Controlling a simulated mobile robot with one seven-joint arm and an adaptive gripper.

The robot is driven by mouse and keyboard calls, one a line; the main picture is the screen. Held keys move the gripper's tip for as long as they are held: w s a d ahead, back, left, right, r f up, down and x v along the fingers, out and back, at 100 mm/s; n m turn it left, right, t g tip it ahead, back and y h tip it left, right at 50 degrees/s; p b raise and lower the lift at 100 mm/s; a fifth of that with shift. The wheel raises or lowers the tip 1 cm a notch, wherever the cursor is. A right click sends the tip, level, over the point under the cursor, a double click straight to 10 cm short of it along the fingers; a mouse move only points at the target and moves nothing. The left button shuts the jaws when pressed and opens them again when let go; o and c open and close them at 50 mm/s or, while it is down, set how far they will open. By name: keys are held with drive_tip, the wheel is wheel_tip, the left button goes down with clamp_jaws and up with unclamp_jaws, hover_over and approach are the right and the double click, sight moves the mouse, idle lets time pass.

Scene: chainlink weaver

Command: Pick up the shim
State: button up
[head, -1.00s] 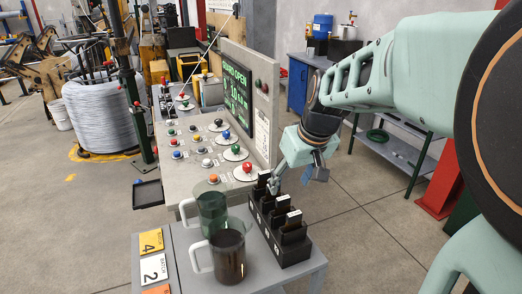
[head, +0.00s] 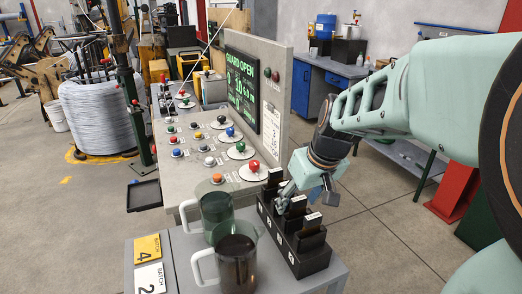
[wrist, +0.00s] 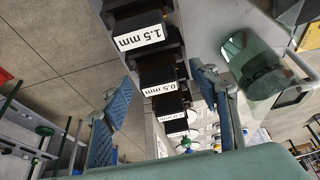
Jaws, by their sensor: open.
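The shims are dark blocks with white end labels, standing in a black slotted rack (head: 297,262) at the right of the near grey table. In the wrist view I read one shim labelled 1.5 mm (wrist: 140,38) and another labelled 0.5 mm (wrist: 172,87). A further labelled shim (wrist: 173,115) lies beyond them, its print too small to read. My gripper (head: 305,197) is over the rack, by its middle slots. In the wrist view my gripper (wrist: 163,80) is open and empty, one blue finger on each side of the row of shims.
Two mugs, one green (head: 215,210) and one dark (head: 236,258), stand just left of the rack. The control panel (head: 205,145) with coloured buttons and a GUARD OPEN screen (head: 241,92) rises behind. Batch cards (head: 147,249) lie at the table's left. Floor is open to the right.

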drive_tip(key=shift+c, duration=0.4)
drive_tip(key=c, duration=1.1)
